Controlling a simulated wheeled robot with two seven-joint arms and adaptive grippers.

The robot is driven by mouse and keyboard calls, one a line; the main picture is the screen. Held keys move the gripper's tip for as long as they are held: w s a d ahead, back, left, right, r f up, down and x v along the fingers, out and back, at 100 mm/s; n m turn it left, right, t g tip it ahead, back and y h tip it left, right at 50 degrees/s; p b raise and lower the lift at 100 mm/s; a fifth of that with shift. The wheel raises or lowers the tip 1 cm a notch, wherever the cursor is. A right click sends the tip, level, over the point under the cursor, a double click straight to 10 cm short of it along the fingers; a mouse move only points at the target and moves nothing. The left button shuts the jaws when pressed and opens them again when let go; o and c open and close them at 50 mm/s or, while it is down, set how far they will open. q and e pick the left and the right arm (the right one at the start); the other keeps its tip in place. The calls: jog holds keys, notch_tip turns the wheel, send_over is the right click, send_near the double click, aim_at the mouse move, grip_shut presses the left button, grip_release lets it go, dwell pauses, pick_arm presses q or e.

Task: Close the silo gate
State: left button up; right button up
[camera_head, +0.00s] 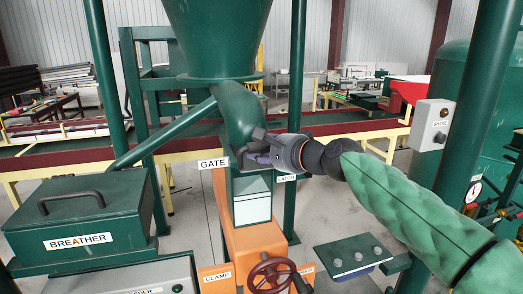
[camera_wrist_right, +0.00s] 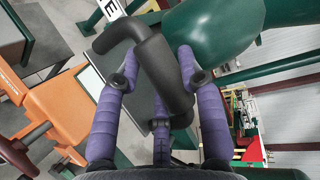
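The green silo hopper (camera_head: 217,38) narrows into a bent green chute (camera_head: 238,112); the chute also shows in the right wrist view (camera_wrist_right: 222,32). A white GATE label (camera_head: 213,163) is beside the chute's lower end. My right gripper (camera_head: 256,153) is at the gate, reaching in from the right. In the right wrist view its purple fingers (camera_wrist_right: 158,75) stand on both sides of a dark bent gate handle (camera_wrist_right: 162,62) and appear to touch it. The gate plate itself is mostly hidden by the gripper in the head view. My left gripper is not in view.
Below the gate are a pale-faced box (camera_head: 252,208) and an orange stand with a CLAMP label (camera_head: 217,277) and red handwheel (camera_head: 270,274). A green BREATHER box (camera_head: 80,220) is at left. Green posts (camera_head: 297,75) flank the chute. A SHAKE switch box (camera_head: 432,124) is at right.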

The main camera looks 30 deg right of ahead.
grip_shut()
jog(key=shift+w+d, duration=0.25)
jog(key=shift+w, duration=0.75)
jog(key=shift+w+d, duration=0.25)
jog(key=shift+w, duration=0.75)
jog(key=shift+s+r, duration=0.1)
jog(key=shift+s, duration=0.05)
jog(key=o, duration=0.6)
grip_release()
jog(key=o, duration=0.5)
jog(key=shift+w, duration=0.4)
jog(key=v, duration=1.2)
